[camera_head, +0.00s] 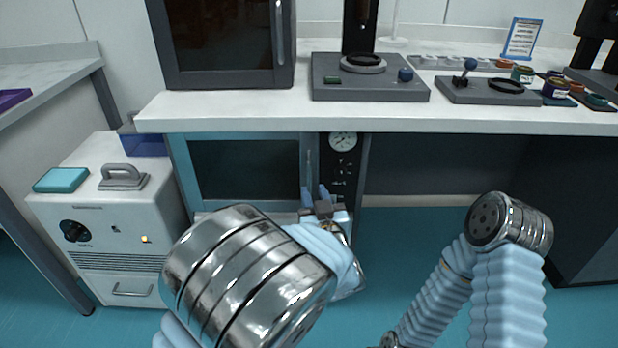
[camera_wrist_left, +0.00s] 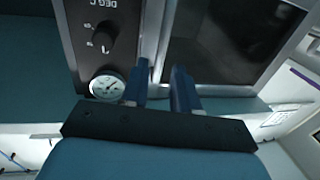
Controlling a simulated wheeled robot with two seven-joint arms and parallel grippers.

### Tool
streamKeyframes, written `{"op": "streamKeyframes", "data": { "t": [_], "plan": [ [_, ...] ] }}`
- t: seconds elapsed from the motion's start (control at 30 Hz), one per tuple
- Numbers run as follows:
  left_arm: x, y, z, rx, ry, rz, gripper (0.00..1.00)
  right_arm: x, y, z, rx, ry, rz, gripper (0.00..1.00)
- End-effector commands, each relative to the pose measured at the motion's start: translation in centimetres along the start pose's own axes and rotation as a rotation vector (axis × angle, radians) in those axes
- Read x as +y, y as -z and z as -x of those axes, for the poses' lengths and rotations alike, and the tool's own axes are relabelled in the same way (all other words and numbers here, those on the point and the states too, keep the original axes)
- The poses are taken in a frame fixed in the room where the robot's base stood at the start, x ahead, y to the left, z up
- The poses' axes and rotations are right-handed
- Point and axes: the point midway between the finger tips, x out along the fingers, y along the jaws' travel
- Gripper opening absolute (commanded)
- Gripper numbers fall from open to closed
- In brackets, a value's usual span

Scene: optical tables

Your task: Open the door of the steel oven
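The steel oven stands under the bench, its dark-windowed door (camera_head: 245,168) apparently closed. An upright handle (camera_head: 309,166) is at the door's right edge. To its right is a black panel with a round gauge (camera_head: 343,141); the gauge also shows in the left wrist view (camera_wrist_left: 107,84), with a knob marked DEG C. My left gripper (camera_head: 316,192) is in front of the oven at the handle's lower end. In the left wrist view its two blue fingers (camera_wrist_left: 163,82) are apart, facing the door's edge. I cannot tell whether they touch the handle. My right gripper is out of view.
The white bench top (camera_head: 230,112) overhangs the oven and carries a dark cabinet (camera_head: 222,40) and a grey stand (camera_head: 370,88). A white floor unit (camera_head: 110,215) stands left of the oven. The space under the bench to the right looks clear.

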Motion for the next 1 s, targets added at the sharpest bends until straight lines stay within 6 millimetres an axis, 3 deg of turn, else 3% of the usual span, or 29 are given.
{"op": "streamKeyframes", "data": {
  "t": [0.1, 0.3, 0.7, 0.9, 1.0],
  "plan": [
    [-0.1, 0.0, -2.7, 0.000, 0.003, -0.001, 0.29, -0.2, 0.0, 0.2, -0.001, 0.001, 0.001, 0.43],
    [0.0, 0.0, -5.7, -0.001, 0.000, -0.001, 0.29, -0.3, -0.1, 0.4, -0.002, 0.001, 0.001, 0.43],
    [0.0, -0.1, -6.6, -0.001, -0.001, -0.001, 0.29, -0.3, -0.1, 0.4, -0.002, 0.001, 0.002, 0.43],
    [0.0, -0.1, -6.6, -0.001, -0.001, -0.001, 0.00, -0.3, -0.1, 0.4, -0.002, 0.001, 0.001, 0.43],
    [0.0, -0.1, -6.6, -0.001, -0.001, -0.001, 0.00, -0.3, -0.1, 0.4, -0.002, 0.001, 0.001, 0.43]
  ]
}}
